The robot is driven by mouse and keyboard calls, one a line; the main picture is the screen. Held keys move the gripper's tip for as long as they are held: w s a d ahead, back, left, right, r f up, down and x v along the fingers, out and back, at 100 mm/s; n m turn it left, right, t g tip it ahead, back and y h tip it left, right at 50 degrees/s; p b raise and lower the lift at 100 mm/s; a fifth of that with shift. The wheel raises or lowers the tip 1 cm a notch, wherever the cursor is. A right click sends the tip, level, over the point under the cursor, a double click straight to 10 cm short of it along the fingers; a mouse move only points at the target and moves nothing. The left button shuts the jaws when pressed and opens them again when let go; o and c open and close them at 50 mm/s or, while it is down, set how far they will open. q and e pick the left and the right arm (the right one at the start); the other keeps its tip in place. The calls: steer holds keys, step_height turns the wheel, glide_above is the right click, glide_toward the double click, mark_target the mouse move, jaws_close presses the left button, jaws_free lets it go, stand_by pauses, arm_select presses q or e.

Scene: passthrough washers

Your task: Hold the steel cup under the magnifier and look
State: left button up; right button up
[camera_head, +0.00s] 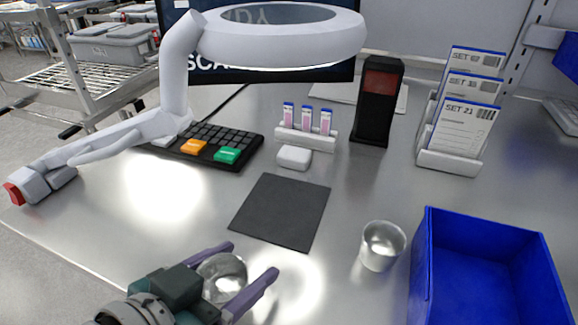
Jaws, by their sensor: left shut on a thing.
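My left gripper (252,259) is at the bottom of the head view, its two purple fingers on either side of a shiny steel cup (222,275). It is shut on this cup, whose lower part is partly hidden by the gripper. A second steel cup (382,246) stands upright on the bench, to the right of the gripper and apart from it. The white ring magnifier (283,57) hangs over the back of the bench on its arm. The held cup is well in front of the magnifier, not under it. My right gripper is not in view.
A blue bin (424,260) stands at the right front. A dark mat (281,211) lies bare mid-bench. Behind it are a white block (294,157), a vial rack (305,138), a keypad (210,142), a black post (378,105) and a card holder (450,162).

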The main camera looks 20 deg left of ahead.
arm_select(q)
steer(key=w+b, duration=0.2)
steer(key=w, duration=0.3)
steer(key=w+b, duration=0.3)
steer(key=w, duration=0.3)
steer(key=w+b, duration=0.2)
steer(key=w, duration=0.3)
steer(key=shift+w+d+f+b, duration=0.1)
steer(key=shift+w+d+b, duration=0.25)
steer(key=shift+w+b, duration=0.5)
steer(key=shift+w, duration=0.5)
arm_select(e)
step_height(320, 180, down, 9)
